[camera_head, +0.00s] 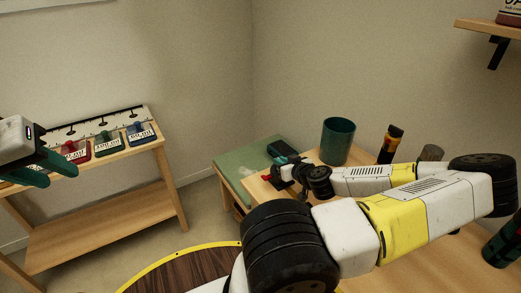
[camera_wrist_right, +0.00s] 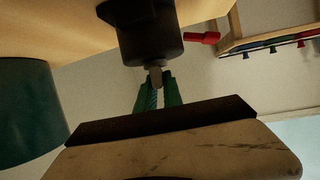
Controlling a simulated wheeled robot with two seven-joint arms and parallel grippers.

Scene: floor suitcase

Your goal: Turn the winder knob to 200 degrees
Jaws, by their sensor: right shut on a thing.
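The winder (camera_head: 283,160) is a small dark device with a red part, at the table's far left corner in the head view. In the right wrist view its black round body (camera_wrist_right: 150,38) carries a small grey knob (camera_wrist_right: 155,77). My right gripper (camera_wrist_right: 156,90), with green fingers, is shut on the knob from below in that view. In the head view my right arm's wrist hides the knob and most of that gripper. My left gripper (camera_head: 48,168) is open and empty at the far left, in front of the shelf. The knob's angle cannot be read.
A wooden rack (camera_head: 100,194) at left holds red, green and blue labelled items. A green cup (camera_head: 337,141) and a dark bottle with an orange band (camera_head: 390,144) stand behind my right arm. A round dark wooden top with a yellow rim (camera_head: 180,272) is at the bottom.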

